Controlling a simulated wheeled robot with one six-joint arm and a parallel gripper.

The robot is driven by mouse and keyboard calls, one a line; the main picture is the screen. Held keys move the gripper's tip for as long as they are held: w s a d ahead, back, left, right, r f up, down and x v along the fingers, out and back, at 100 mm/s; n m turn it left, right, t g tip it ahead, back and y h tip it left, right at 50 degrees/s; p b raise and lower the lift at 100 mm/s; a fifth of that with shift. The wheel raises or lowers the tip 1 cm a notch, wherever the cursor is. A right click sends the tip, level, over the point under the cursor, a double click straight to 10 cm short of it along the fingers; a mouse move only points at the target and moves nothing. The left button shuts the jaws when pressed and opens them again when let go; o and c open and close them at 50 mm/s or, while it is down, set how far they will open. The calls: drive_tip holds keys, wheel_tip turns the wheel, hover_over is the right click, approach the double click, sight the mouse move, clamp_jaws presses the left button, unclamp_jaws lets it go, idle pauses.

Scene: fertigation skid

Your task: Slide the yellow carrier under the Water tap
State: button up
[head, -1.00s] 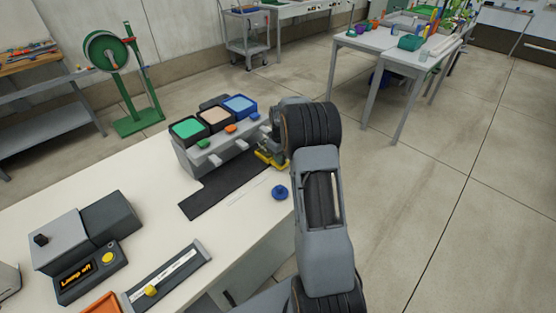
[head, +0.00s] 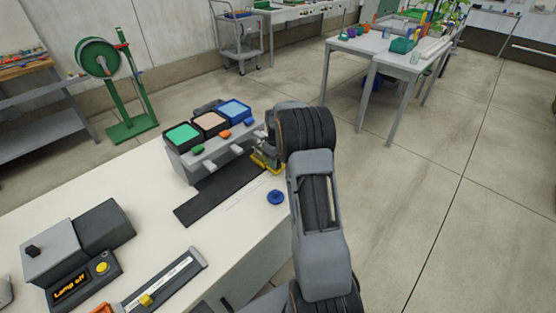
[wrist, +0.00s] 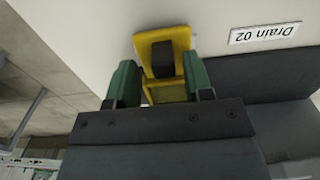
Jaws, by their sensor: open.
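The yellow carrier (head: 266,164) is at the far right end of the dark track, partly hidden by my arm. In the wrist view the yellow carrier (wrist: 176,36) has a dark block at its middle, between the green fingers of my gripper (wrist: 160,66). The fingers are apart, one on each side of the carrier; contact is unclear. A grey dispenser (head: 187,168) stands behind the track, with grey spouts and green, orange and blue levers under green, beige and blue tanks. I cannot read which is the Water tap.
The dark track (head: 218,192) runs in front of the dispenser. A blue knob (head: 276,197) is on the white bench near my arm. The wrist view shows a "Drain 02" label (wrist: 265,33). A lamp box and a slider unit (head: 165,280) are at the near left.

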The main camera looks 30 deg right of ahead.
wheel_tip(320, 180, up, 14)
idle(0.6)
drive_tip(key=shift+f, duration=0.1)
idle(0.4)
